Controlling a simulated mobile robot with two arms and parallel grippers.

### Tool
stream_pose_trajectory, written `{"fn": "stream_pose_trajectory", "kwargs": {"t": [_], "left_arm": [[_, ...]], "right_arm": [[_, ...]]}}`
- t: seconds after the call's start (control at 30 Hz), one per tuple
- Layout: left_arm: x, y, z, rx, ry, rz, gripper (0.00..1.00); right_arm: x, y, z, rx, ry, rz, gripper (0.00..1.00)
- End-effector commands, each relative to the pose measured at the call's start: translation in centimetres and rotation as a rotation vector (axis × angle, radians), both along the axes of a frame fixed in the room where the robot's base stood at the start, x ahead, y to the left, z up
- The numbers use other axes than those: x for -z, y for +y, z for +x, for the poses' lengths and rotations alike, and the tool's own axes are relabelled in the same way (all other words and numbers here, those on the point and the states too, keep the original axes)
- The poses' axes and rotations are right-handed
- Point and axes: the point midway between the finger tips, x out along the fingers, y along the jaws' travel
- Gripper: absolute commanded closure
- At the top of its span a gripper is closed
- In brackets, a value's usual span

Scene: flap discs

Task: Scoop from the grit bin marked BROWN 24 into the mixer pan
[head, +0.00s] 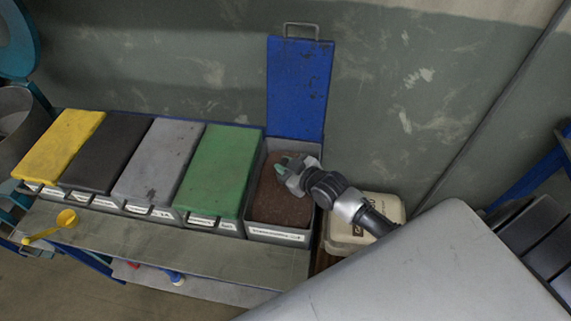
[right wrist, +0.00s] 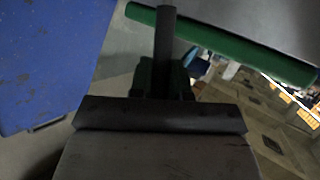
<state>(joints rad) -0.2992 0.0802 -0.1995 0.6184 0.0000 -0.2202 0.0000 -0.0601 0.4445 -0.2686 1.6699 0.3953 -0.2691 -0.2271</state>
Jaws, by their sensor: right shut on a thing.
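The open bin (head: 281,235) at the right end of the row holds brown grit (head: 275,205); its front label is too small to read. My right gripper (head: 287,168) is over this bin, shut on a green thing (head: 283,161), probably a scoop handle. The green piece also shows at the jaws in the right wrist view (right wrist: 147,76). Whether any grit is carried is hidden. A grey round pan (head: 12,125), seemingly the mixer pan, is cut off at the left edge. My left gripper is not in view.
The blue lid (head: 299,90) stands open against the wall. Yellow (head: 62,147), black (head: 105,155), grey (head: 160,162) and green (head: 217,172) lids cover the other bins. A yellow scoop (head: 66,218) lies on the front ledge (head: 150,245). A pale container (head: 380,206) stands right of the bin.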

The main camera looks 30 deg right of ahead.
Motion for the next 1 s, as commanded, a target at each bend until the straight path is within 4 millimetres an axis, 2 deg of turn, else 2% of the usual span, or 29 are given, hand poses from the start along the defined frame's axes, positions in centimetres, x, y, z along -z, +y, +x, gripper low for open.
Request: {"fn": "stream_pose_trajectory", "kwargs": {"t": [0.03,0.6,0.67,1.0], "left_arm": [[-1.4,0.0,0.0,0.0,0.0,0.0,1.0],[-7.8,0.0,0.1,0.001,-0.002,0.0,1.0],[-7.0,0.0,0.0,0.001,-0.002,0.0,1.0],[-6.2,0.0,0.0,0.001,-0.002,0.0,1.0]], "right_arm": [[-1.5,0.1,-0.1,0.0,-0.009,-0.003,1.0],[-8.5,0.9,-1.2,0.0,-0.1,-0.068,1.0],[-7.9,1.5,-2.0,0.001,-0.147,-0.099,1.0],[-8.9,2.8,-3.9,0.001,-0.307,-0.216,1.0]]}}
